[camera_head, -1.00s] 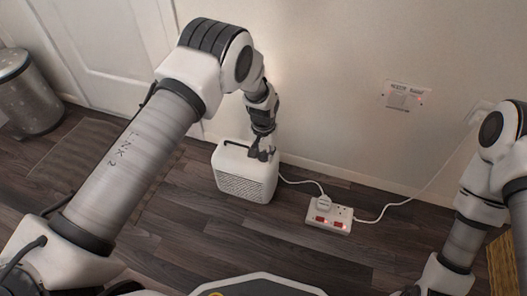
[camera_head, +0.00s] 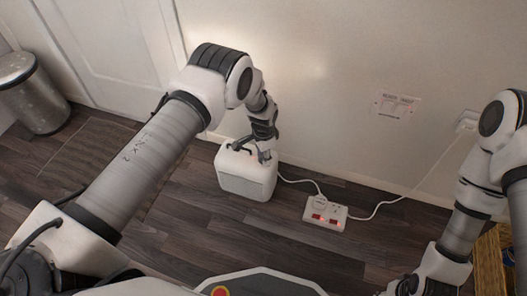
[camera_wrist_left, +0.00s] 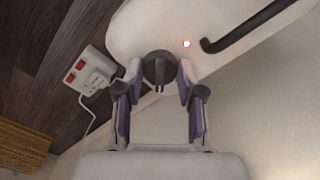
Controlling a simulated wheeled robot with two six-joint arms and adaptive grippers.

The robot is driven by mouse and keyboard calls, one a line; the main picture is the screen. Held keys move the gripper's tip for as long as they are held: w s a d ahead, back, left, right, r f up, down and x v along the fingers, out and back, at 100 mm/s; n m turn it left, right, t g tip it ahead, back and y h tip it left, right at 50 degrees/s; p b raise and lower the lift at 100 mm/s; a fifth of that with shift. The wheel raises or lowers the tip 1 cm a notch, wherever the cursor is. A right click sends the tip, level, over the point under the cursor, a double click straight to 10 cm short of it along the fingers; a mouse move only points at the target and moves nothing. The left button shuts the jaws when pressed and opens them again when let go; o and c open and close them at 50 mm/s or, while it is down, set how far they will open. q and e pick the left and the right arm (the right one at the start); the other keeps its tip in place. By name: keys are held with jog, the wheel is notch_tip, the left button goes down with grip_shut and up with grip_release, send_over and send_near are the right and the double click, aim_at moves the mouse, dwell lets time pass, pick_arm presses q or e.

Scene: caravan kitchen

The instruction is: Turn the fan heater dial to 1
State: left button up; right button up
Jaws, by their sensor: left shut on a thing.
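The fan heater (camera_head: 245,186) is a white box on the floor by the wall, with a grille on its front. Any dial markings cannot be read. My right gripper (camera_head: 404,287) is low at the bottom right, partly cut off, away from the heater.
A black carry handle (camera_wrist_left: 250,25) rises from the heater's top near the dial. A white power strip (camera_head: 325,214) with red switches and cables lies right of the heater. A metal bin (camera_head: 35,92) stands far left. The wall is close behind the heater.

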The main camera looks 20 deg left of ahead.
pick_arm(q)
jog(key=shift+s+m+p, duration=0.1)
jog(key=shift+m+p, duration=0.3)
jog(key=shift+m, duration=0.9)
jog(key=o, duration=0.9)
jog(key=shift+f, duration=0.1)
notch_tip(320, 180, up, 12)
jog(key=shift+r, duration=0.1)
